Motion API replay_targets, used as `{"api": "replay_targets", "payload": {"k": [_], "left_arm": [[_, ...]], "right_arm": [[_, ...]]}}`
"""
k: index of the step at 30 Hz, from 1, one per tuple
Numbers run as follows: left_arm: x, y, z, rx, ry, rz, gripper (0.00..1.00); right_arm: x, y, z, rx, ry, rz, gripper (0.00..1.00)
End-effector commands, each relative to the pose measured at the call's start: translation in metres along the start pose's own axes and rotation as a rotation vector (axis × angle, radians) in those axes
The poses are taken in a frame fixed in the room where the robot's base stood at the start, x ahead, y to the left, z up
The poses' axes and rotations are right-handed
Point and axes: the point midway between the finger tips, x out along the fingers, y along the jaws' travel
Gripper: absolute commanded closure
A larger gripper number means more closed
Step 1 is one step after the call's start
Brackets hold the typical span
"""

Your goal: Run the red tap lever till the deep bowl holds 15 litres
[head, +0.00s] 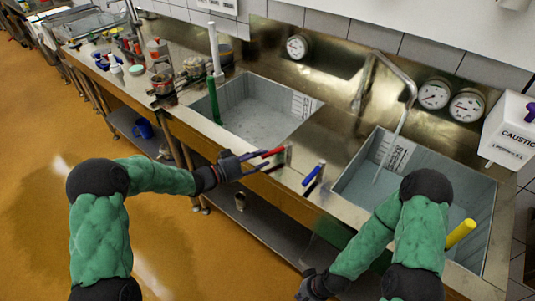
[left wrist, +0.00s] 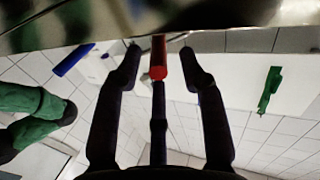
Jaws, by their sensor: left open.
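The red tap lever (head: 272,152) sticks out from the front of the steel counter. My left gripper (head: 248,163) is at the lever. In the left wrist view the red lever (left wrist: 158,60) lies between the spread fingers of the gripper (left wrist: 160,55); contact is unclear. A blue lever (head: 313,173) is to the right. Two grey bowls are sunk in the counter: a left bowl (head: 262,125) and a right bowl (head: 475,205). A bent spout (head: 405,80) hangs over the right one, with a pale line below it. My right gripper (head: 308,287) is low, its fingers unclear.
One gauge (head: 297,47) is behind the left bowl and two more, one here (head: 433,95), behind the right; readings are too small. A green upright handle (head: 214,100) and a yellow cylinder (head: 460,233) are at the bowls. A caustic box (head: 508,130) hangs right. A shelf lies below.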

Motion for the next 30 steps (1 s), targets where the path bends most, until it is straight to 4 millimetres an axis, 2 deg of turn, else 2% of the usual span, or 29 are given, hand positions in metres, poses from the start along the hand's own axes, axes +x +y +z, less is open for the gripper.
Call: {"api": "replay_targets", "payload": {"k": [1, 6, 12, 17, 25, 29, 30], "left_arm": [[-0.013, -0.002, 0.000, -0.001, 0.000, -0.006, 0.59], [-0.046, -0.001, 0.000, -0.001, 0.001, -0.005, 0.59], [-0.072, -0.001, 0.000, 0.000, 0.001, -0.002, 0.59], [-0.080, 0.000, -0.001, 0.001, 0.002, 0.000, 0.59], [-0.081, 0.000, -0.001, 0.001, 0.002, 0.000, 0.59], [-0.083, 0.000, -0.002, 0.021, 0.004, -0.005, 0.96], [-0.085, 0.001, -0.002, 0.044, 0.007, -0.011, 1.00]], "right_arm": [[0.000, 0.000, 0.000, 0.000, 0.000, 0.000, 1.00], [0.000, 0.000, 0.000, 0.000, 0.000, 0.000, 1.00], [0.000, 0.000, 0.000, 0.000, 0.000, 0.000, 1.00], [0.000, 0.000, 0.000, 0.000, 0.000, 0.000, 1.00], [0.000, 0.000, 0.000, 0.000, 0.000, 0.000, 1.00], [0.000, 0.000, 0.000, 0.000, 0.000, 0.000, 1.00], [-0.001, 0.000, 0.000, 0.000, 0.000, 0.000, 1.00]]}}
